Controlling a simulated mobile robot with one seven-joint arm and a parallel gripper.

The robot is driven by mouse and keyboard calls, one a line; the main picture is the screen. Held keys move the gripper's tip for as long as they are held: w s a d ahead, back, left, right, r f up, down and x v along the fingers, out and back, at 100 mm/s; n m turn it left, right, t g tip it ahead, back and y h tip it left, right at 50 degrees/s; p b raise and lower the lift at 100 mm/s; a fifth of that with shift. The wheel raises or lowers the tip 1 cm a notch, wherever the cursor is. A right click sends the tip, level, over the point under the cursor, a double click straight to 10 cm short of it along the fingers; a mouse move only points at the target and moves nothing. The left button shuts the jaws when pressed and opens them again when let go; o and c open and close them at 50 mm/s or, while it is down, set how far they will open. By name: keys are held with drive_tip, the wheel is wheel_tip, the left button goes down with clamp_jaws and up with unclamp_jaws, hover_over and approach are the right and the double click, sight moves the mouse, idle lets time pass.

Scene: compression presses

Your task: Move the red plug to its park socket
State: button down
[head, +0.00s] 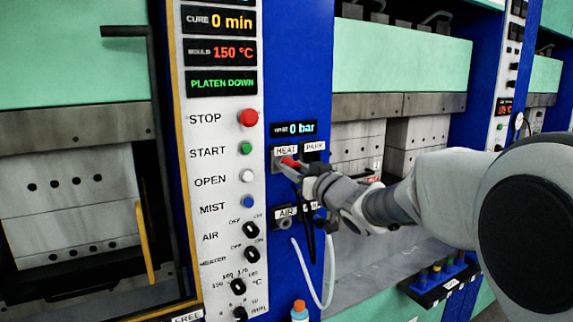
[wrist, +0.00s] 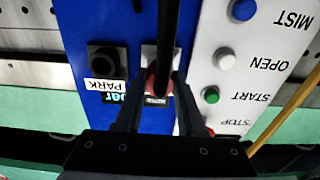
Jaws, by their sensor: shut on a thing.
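The red plug (head: 289,162) is at the socket under the HEAT label (head: 286,150) on the blue panel. It also shows in the wrist view (wrist: 152,82), with a black cable crossing in front of it. My gripper (head: 292,167) is shut on the plug, with one finger on each side in the wrist view (wrist: 157,85). I cannot tell how deep the plug sits in the socket. The park socket (wrist: 104,59) is a black, empty-looking round fitting above the upside-down PARK label (wrist: 104,86) in the wrist view. In the head view my gripper mostly hides it.
A white button panel (head: 219,160) with STOP, START, OPEN and MIST buttons stands close left of the gripper. The AIR socket (head: 285,224) is below. A white hose (head: 328,270) and black cable hang there. A spray bottle (head: 299,310) stands low down.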

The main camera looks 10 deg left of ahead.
sight(299, 170)
drive_tip(key=shift+s+d, duration=0.15)
drive_tip(key=shift+s+d, duration=0.3)
drive_tip(key=shift+s, duration=0.1)
drive_tip(key=shift+v, duration=0.75)
drive_tip(key=shift+v, duration=2)
drive_tip(key=shift+r, duration=0.1)
idle(0.4)
